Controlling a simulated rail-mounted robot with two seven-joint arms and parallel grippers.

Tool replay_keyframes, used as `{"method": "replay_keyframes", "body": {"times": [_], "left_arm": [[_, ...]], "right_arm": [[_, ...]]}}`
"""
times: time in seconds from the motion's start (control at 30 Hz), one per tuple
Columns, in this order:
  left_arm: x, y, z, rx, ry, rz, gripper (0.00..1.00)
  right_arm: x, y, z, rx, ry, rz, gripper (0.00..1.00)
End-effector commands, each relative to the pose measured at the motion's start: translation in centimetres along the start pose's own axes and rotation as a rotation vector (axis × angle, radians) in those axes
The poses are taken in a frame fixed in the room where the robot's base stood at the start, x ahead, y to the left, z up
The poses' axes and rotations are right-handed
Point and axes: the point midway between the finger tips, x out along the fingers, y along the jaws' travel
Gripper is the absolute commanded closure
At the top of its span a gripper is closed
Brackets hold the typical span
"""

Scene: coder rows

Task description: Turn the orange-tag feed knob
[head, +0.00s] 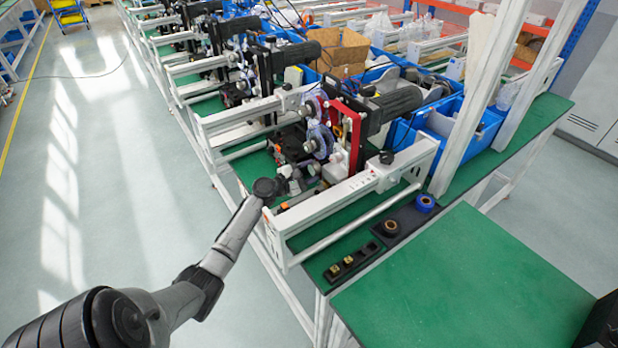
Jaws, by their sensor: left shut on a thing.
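The nearest coder machine (352,140), with a red bracket and a grey motor, stands in a white frame on the green bench. My left arm reaches in from the lower left over the front end of this machine. My left gripper (298,183) is at the machine's low front part, shut on a small knob there. The fingers and the wrist cover most of the knob, and its tag colour cannot be made out. My right gripper is not in view.
A white rail (340,200) runs close to the right of my gripper. Blue bins (470,125) stand behind the machine. A black tray with small blocks (352,262) and tape rolls (425,203) lie on the bench. The green table top (470,285) is clear.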

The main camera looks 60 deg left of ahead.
Motion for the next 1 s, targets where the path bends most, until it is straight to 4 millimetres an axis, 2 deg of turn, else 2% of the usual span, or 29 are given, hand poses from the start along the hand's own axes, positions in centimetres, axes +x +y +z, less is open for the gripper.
{"method": "replay_keyframes", "body": {"times": [0.03, 0.1, 0.4, 1.0], "left_arm": [[0.0, -0.3, -0.3, 0.041, 0.0, 0.0, 0.78], [0.0, -0.3, -0.3, 0.094, 0.0, -0.001, 0.78], [0.0, -0.2, -0.2, 0.265, 0.001, -0.001, 0.78], [0.0, 0.0, 0.0, 0.349, 0.001, -0.001, 0.78]], "right_arm": [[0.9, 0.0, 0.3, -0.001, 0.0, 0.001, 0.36], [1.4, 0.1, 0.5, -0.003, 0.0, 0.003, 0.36], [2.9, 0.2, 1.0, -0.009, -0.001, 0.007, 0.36], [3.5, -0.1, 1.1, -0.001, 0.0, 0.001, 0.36]]}}
